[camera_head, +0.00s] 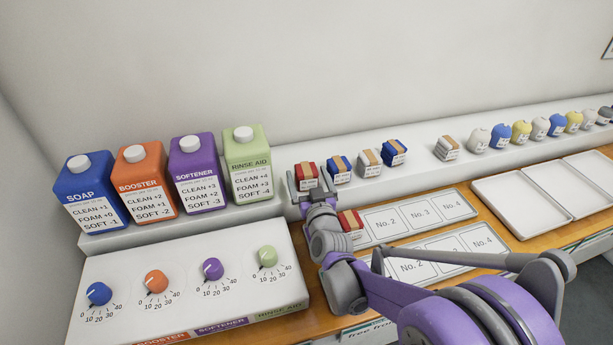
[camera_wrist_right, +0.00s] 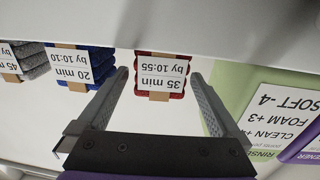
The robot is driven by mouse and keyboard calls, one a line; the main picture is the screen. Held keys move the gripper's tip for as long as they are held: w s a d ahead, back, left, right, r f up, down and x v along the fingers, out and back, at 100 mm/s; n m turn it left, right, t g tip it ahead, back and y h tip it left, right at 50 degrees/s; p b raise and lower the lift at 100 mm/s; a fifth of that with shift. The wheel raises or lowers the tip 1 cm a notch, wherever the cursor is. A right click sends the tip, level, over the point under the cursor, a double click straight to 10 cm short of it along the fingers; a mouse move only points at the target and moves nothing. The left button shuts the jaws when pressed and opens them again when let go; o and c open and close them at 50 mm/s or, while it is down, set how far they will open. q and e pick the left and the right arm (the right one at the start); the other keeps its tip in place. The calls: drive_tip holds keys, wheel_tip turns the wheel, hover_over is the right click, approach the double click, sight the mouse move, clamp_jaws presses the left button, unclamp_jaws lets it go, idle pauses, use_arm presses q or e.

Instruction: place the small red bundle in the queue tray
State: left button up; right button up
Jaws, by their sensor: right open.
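A red bundle (camera_head: 307,169) with a tan band stands at the left end of the white shelf. In the right wrist view this red bundle (camera_wrist_right: 161,78), labelled "35 min by 10:55", shows between and just beyond the fingertips. My right gripper (camera_head: 305,184) is open and empty in front of it. Another red bundle (camera_head: 349,220) sits at the left end of the back slot tray (camera_head: 447,213), which has places marked No. 2 to No. 4. A similar tray (camera_head: 459,259) lies in front, partly hidden by my right arm. I cannot tell which is the queue tray.
Blue bundles (camera_head: 340,167), grey ones (camera_head: 368,162) and rounded items line the shelf to the right. Bottles, including the green rinse aid (camera_head: 247,165), stand left of the gripper. A dial panel (camera_head: 187,286) is front left. Empty white trays (camera_head: 522,200) lie right.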

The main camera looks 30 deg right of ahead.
sight(304, 163)
drive_tip(key=x, duration=0.4)
drive_tip(key=shift+r+p, duration=0.35)
drive_tip(key=shift+r, duration=0.05)
drive_tip(key=shift+w+d, duration=0.15)
drive_tip(key=shift+w, duration=0.3)
drive_tip(key=shift+s, duration=0.1)
drive_tip(key=c, duration=1.5)
wheel_tip(304, 163, up, 10)
drive_tip(key=shift+f+p, duration=0.1)
drive_tip(key=shift+p, duration=0.55)
